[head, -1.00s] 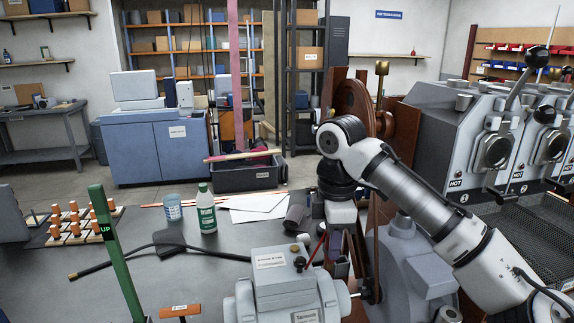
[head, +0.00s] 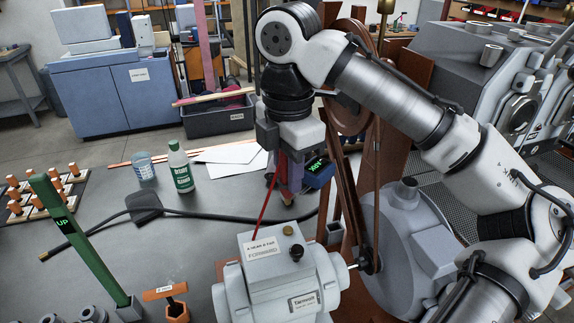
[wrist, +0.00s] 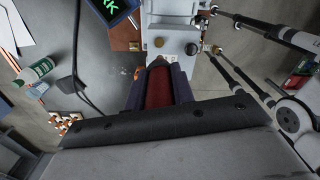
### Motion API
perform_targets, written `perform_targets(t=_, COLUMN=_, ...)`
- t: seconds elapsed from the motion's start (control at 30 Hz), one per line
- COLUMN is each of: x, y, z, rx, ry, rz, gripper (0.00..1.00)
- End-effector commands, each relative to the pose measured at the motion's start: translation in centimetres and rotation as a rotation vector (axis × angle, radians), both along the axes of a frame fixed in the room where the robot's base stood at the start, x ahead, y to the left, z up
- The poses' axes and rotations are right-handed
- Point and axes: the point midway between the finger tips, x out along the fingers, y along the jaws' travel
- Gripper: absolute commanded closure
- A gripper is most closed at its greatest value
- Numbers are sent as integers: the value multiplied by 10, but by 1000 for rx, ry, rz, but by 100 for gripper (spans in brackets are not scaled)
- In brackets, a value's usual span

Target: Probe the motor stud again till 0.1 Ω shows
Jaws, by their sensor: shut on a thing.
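My gripper (head: 288,182) is shut on a red-handled probe (wrist: 158,86), which lies between its dark fingers in the wrist view. The probe points down in the head view, behind the grey motor (head: 305,272). The motor's top carries a brass stud (head: 288,230) and a black one (head: 296,252). In the wrist view, the brass stud (wrist: 158,42) lies just beyond the dark probe end; I cannot tell whether they touch. A blue meter (head: 319,174) stands behind the gripper with a lit green display, too small and partly cut off to read surely. A thin red lead (head: 265,205) runs down towards the motor.
A black cable (head: 225,217) with a flat dark piece crosses the bench. A green-labelled bottle (head: 180,168), a cup (head: 144,167) and white paper (head: 232,155) lie behind it. A green post (head: 80,240) stands at left. The belt wheel and roaster fill the right.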

Motion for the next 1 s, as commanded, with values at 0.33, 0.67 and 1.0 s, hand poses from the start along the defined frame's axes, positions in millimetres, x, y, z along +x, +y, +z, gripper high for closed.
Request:
perform_targets(t=0.33, x=1, y=-1, z=-13, rx=-3, ry=-2, rz=1, gripper=100)
perform_targets(t=0.67, x=1, y=-1, z=-47, rx=-2, ry=-1, rz=1, gripper=100)
perform_targets(t=1.0, x=1, y=-1, z=-59, rx=-3, ry=-2, rz=0, gripper=100)
